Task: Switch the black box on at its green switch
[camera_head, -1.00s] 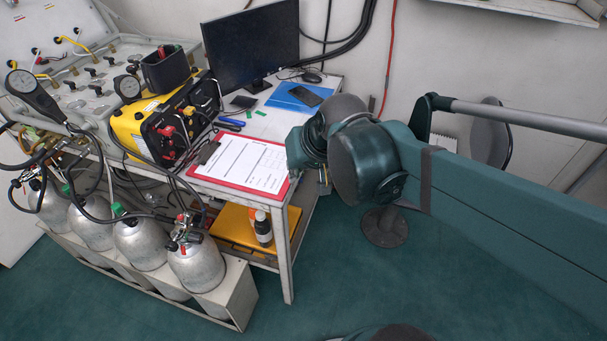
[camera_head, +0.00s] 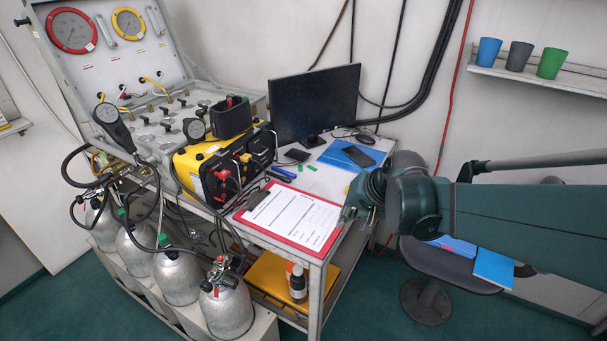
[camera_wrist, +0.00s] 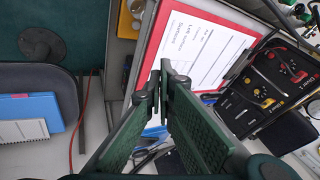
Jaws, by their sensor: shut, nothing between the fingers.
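A yellow-cased unit with a black front panel (camera_head: 228,172) stands on the table, left of the clipboard. A black open-topped box (camera_head: 230,120) with a red item inside sits on top of it. I cannot tell which is the black box meant, and I cannot make out a green switch on either. The black panel shows in the wrist view (camera_wrist: 268,88) at the right, with "Diver" labels and yellow and red fittings. My gripper (camera_head: 347,216) is shut and empty at the clipboard's right edge, apart from the unit. Its dark green fingers (camera_wrist: 160,82) fill the middle of the wrist view.
A red clipboard (camera_head: 330,243) with white sheets lies on the table front. A monitor (camera_head: 315,100), blue folder (camera_head: 343,153) with phone, and blue marker (camera_head: 284,172) are behind. Gas cylinders (camera_head: 178,278) with hoses stand left. A chair (camera_head: 440,265) is at the right.

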